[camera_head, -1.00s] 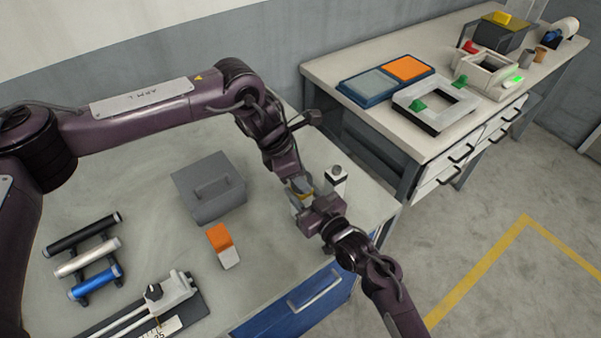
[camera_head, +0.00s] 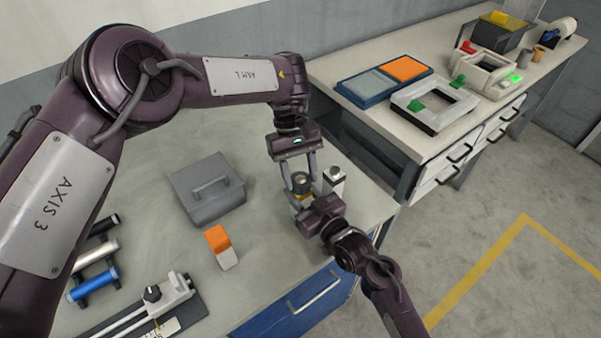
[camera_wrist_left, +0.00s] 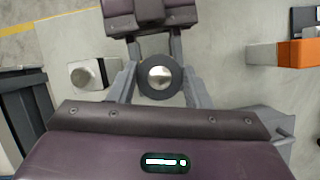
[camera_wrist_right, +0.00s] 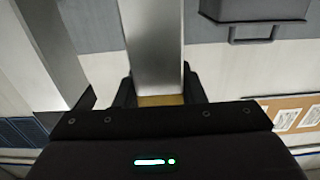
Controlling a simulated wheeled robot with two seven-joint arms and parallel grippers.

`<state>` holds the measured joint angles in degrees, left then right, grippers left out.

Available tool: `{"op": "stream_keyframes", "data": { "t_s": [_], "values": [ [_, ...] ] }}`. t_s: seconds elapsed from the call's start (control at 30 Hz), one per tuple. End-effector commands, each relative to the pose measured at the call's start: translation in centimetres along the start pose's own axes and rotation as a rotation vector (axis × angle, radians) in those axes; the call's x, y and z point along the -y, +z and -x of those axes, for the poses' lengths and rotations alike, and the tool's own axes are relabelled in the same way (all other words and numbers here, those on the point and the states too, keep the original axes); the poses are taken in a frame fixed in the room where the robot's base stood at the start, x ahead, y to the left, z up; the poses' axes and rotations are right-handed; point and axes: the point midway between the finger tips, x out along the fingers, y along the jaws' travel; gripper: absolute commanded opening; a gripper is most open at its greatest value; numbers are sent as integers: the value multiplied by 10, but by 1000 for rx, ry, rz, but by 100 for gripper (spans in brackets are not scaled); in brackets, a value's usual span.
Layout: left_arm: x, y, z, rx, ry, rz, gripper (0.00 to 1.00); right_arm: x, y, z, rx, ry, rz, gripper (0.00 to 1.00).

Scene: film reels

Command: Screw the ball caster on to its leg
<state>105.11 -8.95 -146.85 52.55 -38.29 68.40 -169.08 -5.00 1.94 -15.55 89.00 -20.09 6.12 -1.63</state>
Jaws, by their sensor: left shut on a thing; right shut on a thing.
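The ball caster (camera_head: 302,179) is a dark round housing with a shiny ball on top. In the left wrist view the caster (camera_wrist_left: 160,77) faces the camera, between the fingers of my left gripper (camera_wrist_left: 160,82). My left gripper (camera_head: 300,184) comes down from above and is shut on the caster. The caster sits at the top of a pale square leg (camera_wrist_right: 154,45); whether its thread is engaged is hidden. My right gripper (camera_wrist_right: 156,95) is shut on this leg, near a brass-coloured band. In the head view my right gripper (camera_head: 308,204) reaches in from the lower right.
A second leg with a silver ball caster (camera_head: 336,174) stands close to the right. A grey lidded box (camera_head: 207,188), an orange and white block (camera_head: 221,247) and a rack of coloured rollers (camera_head: 93,284) are on the table. A side bench (camera_head: 340,60) carries trays and fixtures.

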Motion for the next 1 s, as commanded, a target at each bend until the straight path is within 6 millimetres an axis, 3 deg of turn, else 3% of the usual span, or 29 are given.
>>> {"op": "stream_keyframes", "data": {
  "t_s": [0.2,0.23,0.4,0.67,1.0],
  "values": [
    [0,0,0,2,1,3,21,2,0,0,0,-5,1,0],
    [0,0,0,1,1,3,46,2,0,0,0,-5,1,0],
    [0,0,0,1,2,5,66,1,0,0,0,-3,1,0],
    [0,0,1,1,2,5,66,0,0,0,0,0,1,0],
    [0,16,37,0,2,5,66,0,0,0,1,1,2,0]
  ]
}}
